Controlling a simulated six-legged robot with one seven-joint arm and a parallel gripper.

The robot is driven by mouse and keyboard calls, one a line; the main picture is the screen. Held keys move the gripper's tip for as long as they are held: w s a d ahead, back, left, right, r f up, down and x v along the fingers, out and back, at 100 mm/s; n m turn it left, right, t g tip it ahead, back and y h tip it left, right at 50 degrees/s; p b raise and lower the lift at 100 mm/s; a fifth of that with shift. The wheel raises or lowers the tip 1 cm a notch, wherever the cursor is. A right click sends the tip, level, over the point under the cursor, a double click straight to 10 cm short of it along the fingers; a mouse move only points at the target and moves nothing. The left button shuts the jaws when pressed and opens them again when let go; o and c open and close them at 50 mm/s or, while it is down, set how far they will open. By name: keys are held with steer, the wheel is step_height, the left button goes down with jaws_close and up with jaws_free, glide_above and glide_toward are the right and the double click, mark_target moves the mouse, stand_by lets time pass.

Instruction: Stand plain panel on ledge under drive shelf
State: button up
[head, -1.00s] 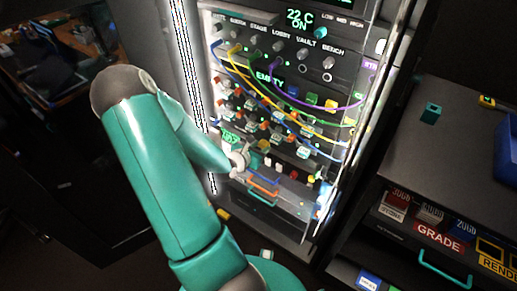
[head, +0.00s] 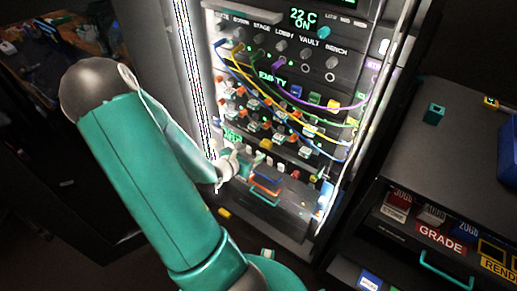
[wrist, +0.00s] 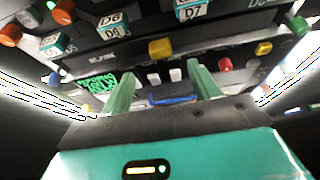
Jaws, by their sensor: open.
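My gripper (wrist: 160,69) shows in the wrist view with its two green fingers apart and nothing clearly held between them. It faces the lower part of the rack, below rows of labelled modules. In the head view my gripper (head: 230,164) is at the rack's lower left, its fingers mostly hidden by my arm. Drives with blue and orange handles (head: 265,191) sit low in the rack. A blue handle (wrist: 172,99) shows beyond the fingers in the wrist view. A dark ledge (head: 272,222) runs along the rack's bottom. I cannot pick out the plain panel with certainty.
Coloured cables (head: 295,112) hang across the rack front above my gripper. A bright light strip (head: 190,75) edges the rack's left side. To the right, a dark cabinet (head: 462,155) carries a small teal block (head: 434,113) and a blue bin (head: 508,150).

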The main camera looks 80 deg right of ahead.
steer(key=v, duration=0.6)
steer(key=shift+a+r, duration=0.1)
stand_by(0.4)
steer(key=w+a+r+m+t+y, duration=0.2)
steer(key=w+a+r+m+y, duration=0.1)
steer(key=w+a+r+m, duration=0.5)
steer(key=w+a+r+m+t+y, duration=0.25)
steer(key=w+a+r, duration=0.2)
steer(key=a, duration=0.55)
steer(key=w+a+r+m+t+y, duration=0.1)
steer(key=w+a+r+t+y, duration=0.1)
steer(key=a+r, duration=0.4)
steer(key=w+a+r+m+t+y, duration=0.1)
steer(key=a+r+t+y, duration=0.3)
steer(key=a, duration=1.3)
step_height(320, 180, up, 2)
steer(key=shift+w+r+m+y, duration=0.1)
steer(key=shift+w+m+y, duration=0.25)
steer(key=shift+m+y, duration=0.15)
steer(key=shift+d+t, duration=0.1)
steer(key=shift+t, duration=0.15)
steer(key=shift+c, duration=0.4)
